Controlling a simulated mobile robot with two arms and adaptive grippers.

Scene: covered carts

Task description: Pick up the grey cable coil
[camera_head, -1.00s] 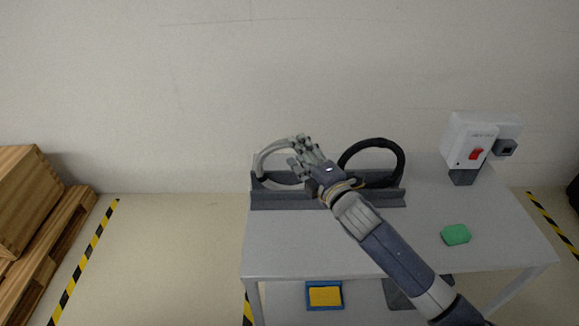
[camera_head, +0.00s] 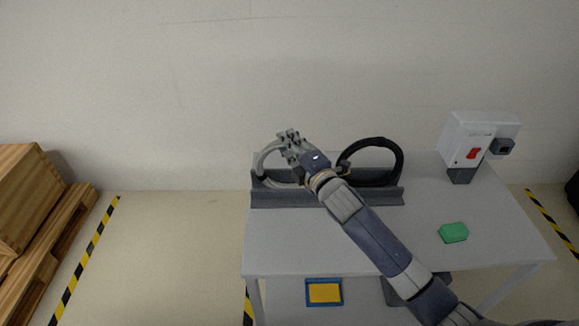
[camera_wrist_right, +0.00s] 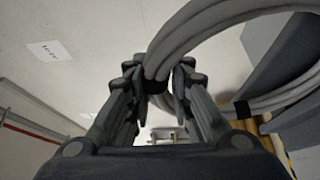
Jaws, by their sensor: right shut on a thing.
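The grey cable coil (camera_head: 262,161) stands upright in the left part of the dark grey rack (camera_head: 330,197) on the table, in the head view. My right gripper (camera_head: 286,142) is at the coil's upper right side. In the right wrist view the grey coil (camera_wrist_right: 205,27) passes between the fingertips of my right gripper (camera_wrist_right: 160,82), which is shut on it. My gripper and arm hide part of the coil's right side and the rack's middle in the head view. My left gripper is not in view.
A black cable coil (camera_head: 398,153) stands in the rack's right part, close to my right forearm. A white box with a red switch (camera_head: 468,140) and a green block (camera_head: 453,232) are on the table's right side. The table's front left (camera_head: 285,240) is clear.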

